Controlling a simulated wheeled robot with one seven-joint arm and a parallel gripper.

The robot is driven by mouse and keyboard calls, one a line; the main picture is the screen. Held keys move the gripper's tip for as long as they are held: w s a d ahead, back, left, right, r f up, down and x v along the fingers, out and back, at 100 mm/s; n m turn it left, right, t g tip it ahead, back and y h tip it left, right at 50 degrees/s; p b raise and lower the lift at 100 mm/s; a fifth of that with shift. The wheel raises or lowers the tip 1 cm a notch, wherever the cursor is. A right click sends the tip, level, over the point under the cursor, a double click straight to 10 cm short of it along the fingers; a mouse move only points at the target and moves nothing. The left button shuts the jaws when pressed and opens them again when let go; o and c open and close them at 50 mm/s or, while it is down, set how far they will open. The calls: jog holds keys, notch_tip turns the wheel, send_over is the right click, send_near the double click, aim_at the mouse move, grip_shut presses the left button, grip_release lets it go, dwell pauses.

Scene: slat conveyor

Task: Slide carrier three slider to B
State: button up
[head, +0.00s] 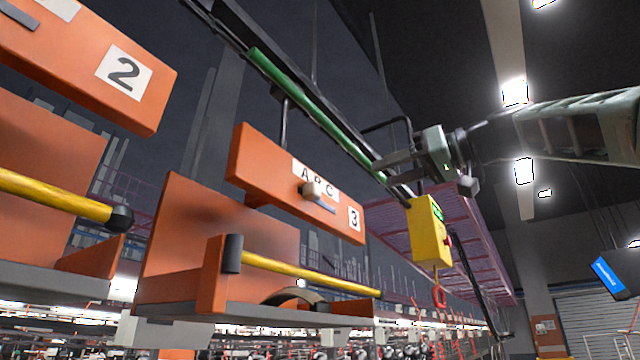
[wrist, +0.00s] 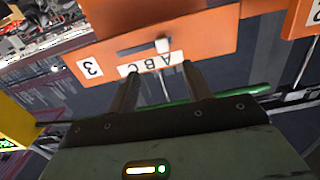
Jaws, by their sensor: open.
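Carrier three (head: 270,170) is an orange hanging carrier with a black 3 at its right end and a white A B C label. Its slider knob (head: 312,190) is pale and sits at the left end of a dark slot below the label. In the upside-down wrist view the knob (wrist: 162,45) is at the slot's A end. My gripper (head: 385,168) is up and right of the carrier's label plate, apart from the knob. In the wrist view its two fingers (wrist: 158,78) are spread and empty, pointing toward the label.
Carrier two (head: 140,85) hangs to the left. A green rail (head: 310,105) runs overhead close to my gripper. A yellow control box (head: 428,232) hangs below my gripper. A yellow bar (head: 310,273) crosses carrier three's lower tray.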

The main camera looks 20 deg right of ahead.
jog(key=r, duration=0.2)
jog(key=p, duration=0.9)
send_near(318, 188)
jog(key=x, duration=0.8)
jog(key=shift+w+r, duration=0.2)
jog(key=shift+r, duration=0.05)
jog(key=shift+w+a+f, duration=0.2)
jog(key=shift+w+a, duration=0.2)
jog(key=shift+w, duration=0.1)
